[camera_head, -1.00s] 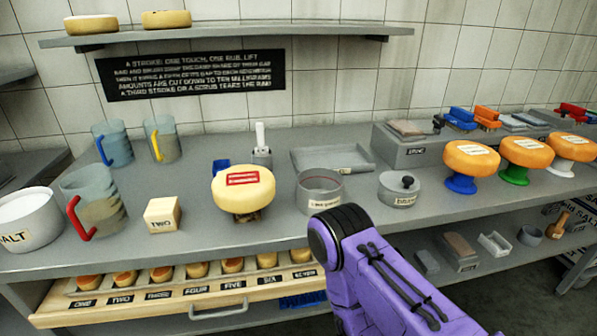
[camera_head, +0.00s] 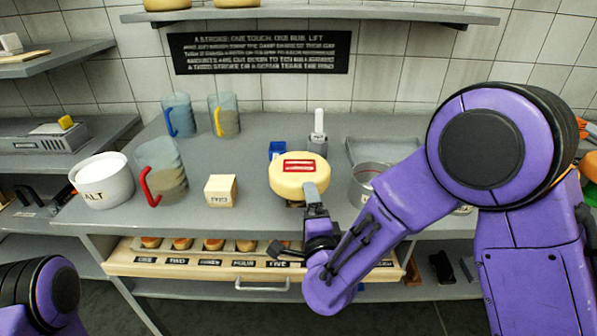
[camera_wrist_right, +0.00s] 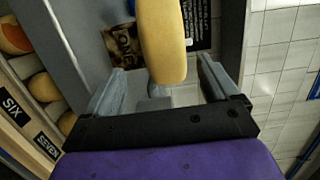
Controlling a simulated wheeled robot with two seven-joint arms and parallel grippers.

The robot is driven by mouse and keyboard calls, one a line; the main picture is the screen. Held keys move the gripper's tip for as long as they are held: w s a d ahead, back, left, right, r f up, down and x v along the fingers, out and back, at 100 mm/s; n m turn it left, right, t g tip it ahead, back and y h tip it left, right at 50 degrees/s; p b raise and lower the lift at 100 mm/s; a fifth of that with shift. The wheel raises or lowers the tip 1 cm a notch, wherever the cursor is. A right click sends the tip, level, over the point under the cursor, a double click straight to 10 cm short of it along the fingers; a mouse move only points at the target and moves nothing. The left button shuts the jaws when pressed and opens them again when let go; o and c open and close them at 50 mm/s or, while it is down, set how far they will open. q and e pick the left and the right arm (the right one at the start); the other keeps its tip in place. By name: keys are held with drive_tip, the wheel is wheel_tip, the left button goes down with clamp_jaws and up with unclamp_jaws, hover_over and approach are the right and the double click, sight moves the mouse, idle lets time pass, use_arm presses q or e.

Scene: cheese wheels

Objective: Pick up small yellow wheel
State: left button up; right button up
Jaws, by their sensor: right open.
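A pale yellow cheese wheel (camera_head: 288,182) with a red-framed label stands on a support at the middle of the counter. My right gripper (camera_head: 309,190) is at its front side in the head view, its finger overlapping the wheel's near edge. In the right wrist view the wheel (camera_wrist_right: 161,40) appears edge-on between the two spread fingers of the open right gripper (camera_wrist_right: 162,65), with a visible gap on each side. Whether anything touches is not clear. Only a purple part of my left arm shows at the lower left; its gripper is out of view.
A wooden block (camera_head: 221,191), a jug with a red handle (camera_head: 161,172) and a white salt pot (camera_head: 101,181) stand left of the wheel. A metal ring pot (camera_head: 364,184) is close on its right. Below, a drawer (camera_head: 150,263) holds several small wheels.

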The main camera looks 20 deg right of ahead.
sight(308, 179)
drive_tip(key=w, duration=0.1)
drive_tip(key=w+p, duration=0.1)
drive_tip(key=w+d+r, duration=0.1)
drive_tip(key=w, duration=0.1)
drive_tip(key=shift+w+p, duration=0.1)
drive_tip(key=shift+p, duration=0.2)
drive_tip(key=shift+w+f, duration=0.15)
drive_tip(key=shift+w, duration=0.2)
drive_tip(key=shift+s, duration=0.1)
clamp_jaws()
drive_tip(key=shift+r+p, duration=0.5)
drive_tip(key=shift+r, duration=0.2)
wheel_tip(308, 179, up, 2)
drive_tip(key=shift+r+p, duration=0.1)
drive_tip(key=shift+p, duration=0.85)
drive_tip(key=s+d+r+p, duration=0.4)
drive_tip(key=s+r+p, duration=0.5)
drive_tip(key=s+p, duration=0.4)
drive_tip(key=shift+r+p, duration=0.3)
drive_tip(key=shift+p, duration=0.75)
drive_tip(key=shift+f, duration=0.15)
